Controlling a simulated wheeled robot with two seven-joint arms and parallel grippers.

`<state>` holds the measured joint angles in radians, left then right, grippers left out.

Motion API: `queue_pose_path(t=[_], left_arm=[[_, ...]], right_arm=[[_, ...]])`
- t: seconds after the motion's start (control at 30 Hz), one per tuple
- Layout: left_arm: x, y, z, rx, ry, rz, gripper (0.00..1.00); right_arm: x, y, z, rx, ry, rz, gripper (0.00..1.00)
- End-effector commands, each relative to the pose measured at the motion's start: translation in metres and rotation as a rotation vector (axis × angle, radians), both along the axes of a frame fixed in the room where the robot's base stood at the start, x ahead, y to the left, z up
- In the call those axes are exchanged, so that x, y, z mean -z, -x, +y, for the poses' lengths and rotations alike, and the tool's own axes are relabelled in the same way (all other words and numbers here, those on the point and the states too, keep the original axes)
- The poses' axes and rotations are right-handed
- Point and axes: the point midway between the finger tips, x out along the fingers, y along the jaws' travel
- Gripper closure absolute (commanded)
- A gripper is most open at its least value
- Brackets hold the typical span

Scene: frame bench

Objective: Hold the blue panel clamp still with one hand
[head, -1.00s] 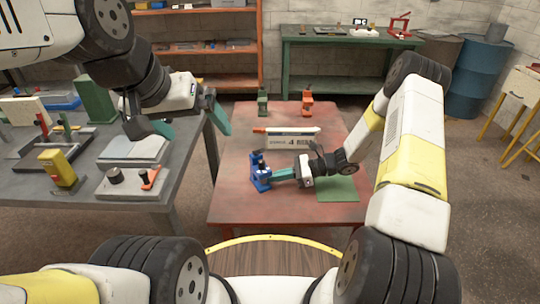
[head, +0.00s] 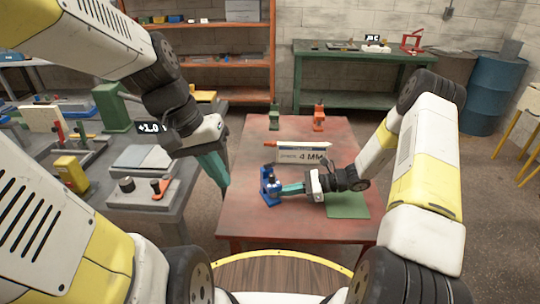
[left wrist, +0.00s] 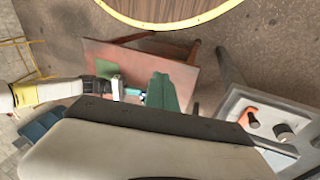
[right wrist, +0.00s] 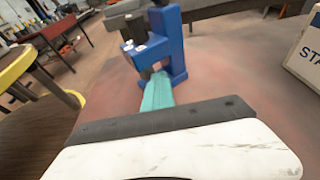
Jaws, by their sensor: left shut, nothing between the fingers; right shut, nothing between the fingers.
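The blue panel clamp (head: 270,182) stands upright on the near left part of the red table (head: 250,222). In the right wrist view the clamp (right wrist: 172,45) is just beyond the fingertips. My right gripper (head: 281,190) is shut, with its teal tips right at the clamp's side. The fingers hold nothing, and I cannot tell whether they touch the clamp. My left gripper (head: 224,184) is shut and empty, pointing down near the red table's left edge, left of the clamp. Its closed teal fingers also show in the left wrist view (left wrist: 162,92).
A green clamp (head: 274,118) and an orange clamp (head: 318,118) stand at the back. A cluttered grey bench (head: 150,203) is on the left.

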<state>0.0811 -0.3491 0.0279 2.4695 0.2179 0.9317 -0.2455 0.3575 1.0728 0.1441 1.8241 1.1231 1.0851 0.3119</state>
Motion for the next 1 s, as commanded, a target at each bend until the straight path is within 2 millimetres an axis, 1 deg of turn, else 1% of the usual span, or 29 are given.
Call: queue_pose_path(t=[0.03, 0.2, 0.37, 0.5, 0.77, 1.0], left_arm=[[0.013, 0.001, -0.002, 0.002, 0.033, 0.069, 1.0], [0.043, 0.007, -0.014, 0.021, 0.18, 0.262, 1.0], [0.065, 0.01, -0.027, 0.023, 0.355, 0.409, 1.0], [0.08, 0.009, -0.037, 0.007, 0.533, 0.508, 1.0], [0.101, -0.005, -0.05, -0.075, 0.906, 0.605, 1.0], [0.121, -0.029, -0.05, -0.215, 1.263, 0.589, 1.0]], right_arm=[[0.004, 0.0, -0.003, 0.004, 0.011, 0.002, 1.0], [0.004, 0.0, -0.003, 0.004, 0.011, 0.002, 1.0], [0.004, 0.0, -0.003, 0.005, 0.011, 0.002, 1.0], [0.004, 0.0, -0.003, 0.005, 0.011, 0.002, 1.0], [0.004, 0.0, -0.003, 0.005, 0.012, 0.003, 1.0], [0.004, 0.0, -0.003, 0.005, 0.012, 0.003, 1.0]])
